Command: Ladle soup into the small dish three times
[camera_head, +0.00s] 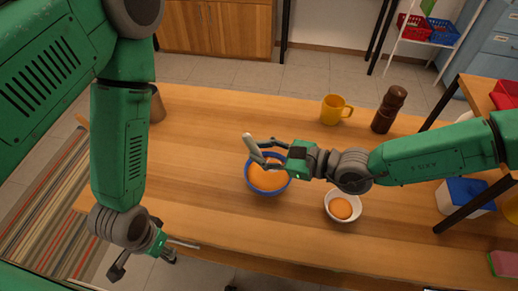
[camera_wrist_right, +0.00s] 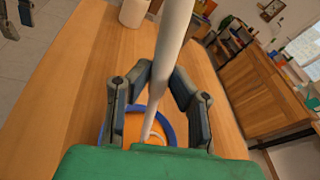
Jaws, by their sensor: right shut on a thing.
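A blue-rimmed bowl (camera_head: 254,188) of orange soup stands on the wooden table. The small white dish (camera_head: 357,215) stands to its right, nearer the front edge, with orange soup in it. My right gripper (camera_head: 262,153) is over the bowl, shut on the pale handle of the ladle (camera_head: 252,145). In the right wrist view the ladle (camera_wrist_right: 173,45) runs between the fingers (camera_wrist_right: 160,95), its lower end down at the bowl (camera_wrist_right: 167,128). The ladle's cup is mostly hidden. My left gripper (camera_head: 158,260) hangs empty, fingers spread, off the table's front left edge.
A yellow mug (camera_head: 333,110) and a dark pepper mill (camera_head: 389,109) stand at the back right. A brown cup (camera_head: 157,104) is at the back left, partly behind my left arm. A blue-lidded container (camera_head: 466,196) is at the right.

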